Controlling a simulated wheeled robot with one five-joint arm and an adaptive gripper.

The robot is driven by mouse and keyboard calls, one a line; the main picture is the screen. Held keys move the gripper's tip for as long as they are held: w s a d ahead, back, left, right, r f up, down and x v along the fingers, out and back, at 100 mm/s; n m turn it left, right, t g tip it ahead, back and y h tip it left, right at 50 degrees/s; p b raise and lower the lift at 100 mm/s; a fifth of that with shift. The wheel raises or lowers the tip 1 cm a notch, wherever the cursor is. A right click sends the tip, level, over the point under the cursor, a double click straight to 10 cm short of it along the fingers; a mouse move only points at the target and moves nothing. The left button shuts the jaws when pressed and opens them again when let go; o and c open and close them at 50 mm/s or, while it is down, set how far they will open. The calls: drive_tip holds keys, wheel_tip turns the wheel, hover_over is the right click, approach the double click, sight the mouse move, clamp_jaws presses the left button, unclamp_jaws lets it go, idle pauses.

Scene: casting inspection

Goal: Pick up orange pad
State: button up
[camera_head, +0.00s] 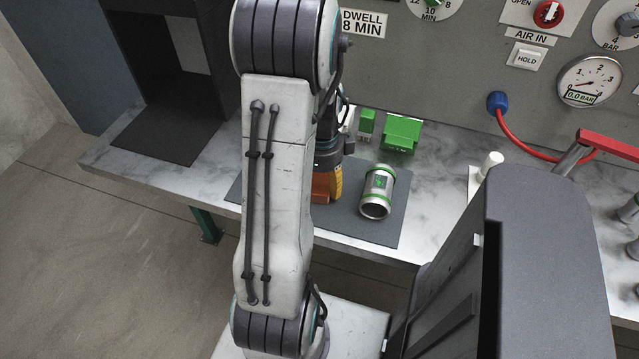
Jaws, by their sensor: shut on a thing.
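The orange pad (321,188) shows as a small orange patch above the dark mat, just right of my arm, which hides its left part. My gripper (331,172) reaches down behind my arm and is shut on the orange pad. The fingertips are mostly hidden, and a ribbed yellow-orange edge shows on the right side. I cannot tell whether the pad touches the mat.
Green blocks (401,133) sit behind, near the panel. A red hose (515,140) and gauge (589,81) are at the right.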

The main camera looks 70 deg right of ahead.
drive_tip(key=shift+r, duration=0.7)
wheel_tip(320, 180, up, 3)
drive_tip(key=shift+f, duration=0.15)
drive_tip(key=s+r, duration=0.2)
drive_tip(key=s, duration=0.1)
drive_tip(key=s+d+r, duration=0.1)
drive_tip(key=s+r, duration=0.1)
drive_tip(key=s, duration=0.2)
drive_tip(key=s+d+r, duration=0.1)
drive_tip(key=s+r, duration=0.2)
drive_tip(key=s, duration=0.1)
drive_tip(key=shift+s+d+p, duration=0.15)
drive_tip(key=shift+s+p, duration=0.1)
drive_tip(key=shift+p, duration=0.05)
